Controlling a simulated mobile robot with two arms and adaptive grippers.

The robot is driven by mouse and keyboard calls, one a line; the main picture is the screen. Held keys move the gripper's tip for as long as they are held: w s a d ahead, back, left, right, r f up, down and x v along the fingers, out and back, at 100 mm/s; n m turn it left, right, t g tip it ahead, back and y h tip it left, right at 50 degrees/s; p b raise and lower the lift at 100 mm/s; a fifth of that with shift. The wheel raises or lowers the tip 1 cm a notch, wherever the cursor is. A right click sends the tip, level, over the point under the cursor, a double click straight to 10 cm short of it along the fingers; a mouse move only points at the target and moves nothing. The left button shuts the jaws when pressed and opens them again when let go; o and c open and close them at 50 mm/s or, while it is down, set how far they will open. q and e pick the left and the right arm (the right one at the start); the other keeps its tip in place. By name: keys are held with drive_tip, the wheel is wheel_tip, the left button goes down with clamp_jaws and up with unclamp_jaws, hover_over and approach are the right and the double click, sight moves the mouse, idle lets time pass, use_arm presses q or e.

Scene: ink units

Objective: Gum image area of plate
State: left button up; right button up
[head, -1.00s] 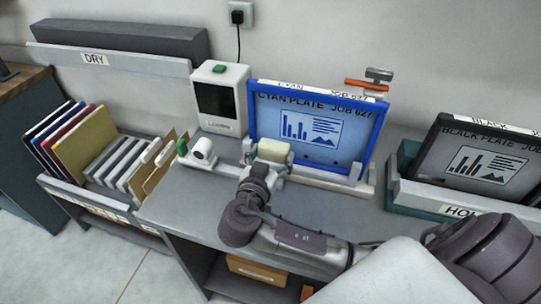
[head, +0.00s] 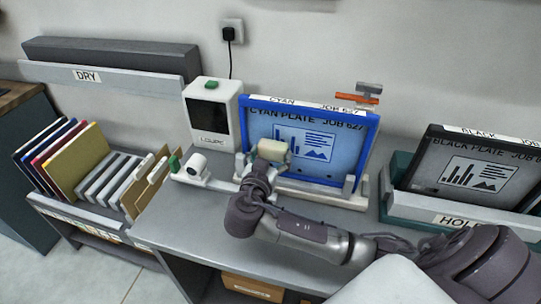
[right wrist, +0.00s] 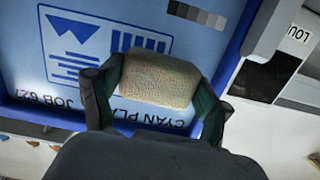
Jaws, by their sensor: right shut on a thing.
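The cyan plate (head: 317,170) stands upright in a blue frame on the grey bench, with a bar chart, text lines and a picture printed on it. It also shows upside down in the right wrist view (right wrist: 110,15). My right gripper (head: 268,160) is shut on a beige sponge (right wrist: 160,80) and holds it in front of the plate's left part, beside the bar chart. In the right wrist view the sponge overlaps the plate; I cannot tell whether it touches. My left gripper is not in view.
A white loupe unit (head: 212,112) stands left of the plate, with a small white device (head: 197,168) before it. A black plate (head: 470,175) leans in a holder at right. A rack of coloured plates (head: 75,155) stands left. Orange and grey tools (head: 360,96) sit behind the frame.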

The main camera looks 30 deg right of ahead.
sight(329, 153)
drive_tip(key=shift+b+x, duration=0.5)
drive_tip(key=shift+x, duration=0.6)
idle(0.3)
drive_tip(key=shift+r, duration=0.15)
drive_tip(key=shift+s+d, duration=1.1)
drive_tip(key=shift+s, duration=0.3)
drive_tip(key=shift+s+d+b, duration=0.6)
drive_tip(key=shift+s+d, duration=1.2)
drive_tip(key=shift+s, duration=0.2)
drive_tip(key=shift+s+d+b, duration=0.6)
drive_tip(key=shift+s+d, duration=1.15)
drive_tip(key=shift+s, duration=0.2)
